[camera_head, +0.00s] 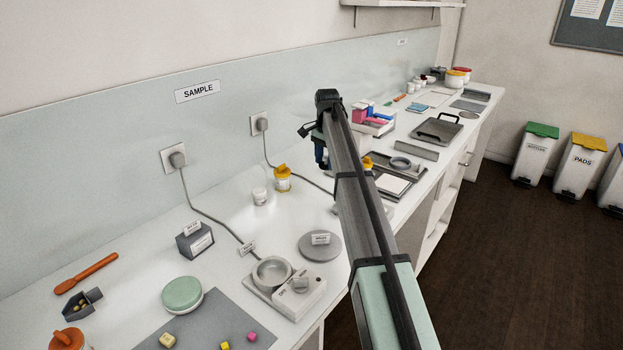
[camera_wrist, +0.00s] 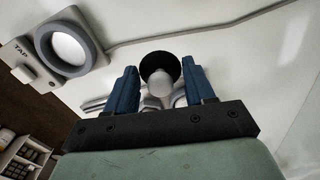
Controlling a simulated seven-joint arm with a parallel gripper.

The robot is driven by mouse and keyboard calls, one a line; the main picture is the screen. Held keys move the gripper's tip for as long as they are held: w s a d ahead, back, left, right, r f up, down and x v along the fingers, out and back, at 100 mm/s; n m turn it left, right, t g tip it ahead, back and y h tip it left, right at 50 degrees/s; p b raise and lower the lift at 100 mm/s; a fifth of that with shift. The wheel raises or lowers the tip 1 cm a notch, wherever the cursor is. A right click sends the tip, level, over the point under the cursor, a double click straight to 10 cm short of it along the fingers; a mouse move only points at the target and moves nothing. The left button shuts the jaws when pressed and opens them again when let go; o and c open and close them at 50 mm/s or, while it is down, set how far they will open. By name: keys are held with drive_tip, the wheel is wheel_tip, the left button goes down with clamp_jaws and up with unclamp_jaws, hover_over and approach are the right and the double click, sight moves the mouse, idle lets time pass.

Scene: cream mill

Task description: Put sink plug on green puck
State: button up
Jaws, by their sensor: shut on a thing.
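My gripper (camera_head: 320,160) is above the back of the bench, near the wall, with its blue fingers pointing down. In the wrist view my gripper (camera_wrist: 162,86) is shut on the sink plug (camera_wrist: 147,66), a round black piece with a pale round middle between the fingertips. The head view does not show the plug clearly. The green puck (camera_head: 182,292), a pale green round piece with a whitish lower side, sits at the front left of the bench, well to the left of my gripper. It is not visible in the wrist view.
A white device with a round cup (camera_head: 272,271) stands right of the puck. A grey disc (camera_head: 320,246), a yellow-lidded jar (camera_head: 283,181) and a dark grey labelled block (camera_head: 195,242) stand nearby. A grey mat (camera_head: 150,338) holds small cubes. Cables run from wall sockets.

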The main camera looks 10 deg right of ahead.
drive_tip(key=shift+r, duration=0.55)
drive_tip(key=shift+a, duration=0.2)
drive_tip(key=s+a+r+n, duration=0.1)
drive_tip(key=s+a, duration=0.1)
drive_tip(key=a, duration=0.8)
drive_tip(key=s+a+r+n, duration=0.1)
drive_tip(key=a+n, duration=0.1)
drive_tip(key=a, duration=0.8)
drive_tip(key=s+a+r+n, duration=0.2)
drive_tip(key=s+a, duration=0.7)
drive_tip(key=a, duration=0.2)
drive_tip(key=s+a+r+n, duration=0.1)
drive_tip(key=s+a+r, duration=0.1)
drive_tip(key=s+a, duration=0.75)
drive_tip(key=m, duration=0.2)
hover_over(180, 291)
wheel_tip(180, 291, down, 2)
drive_tip(key=shift+f+m, duration=0.55)
drive_tip(key=shift+f, duration=2.05)
drive_tip(key=shift+f+m, duration=0.55)
drive_tip(key=shift+f, duration=2)
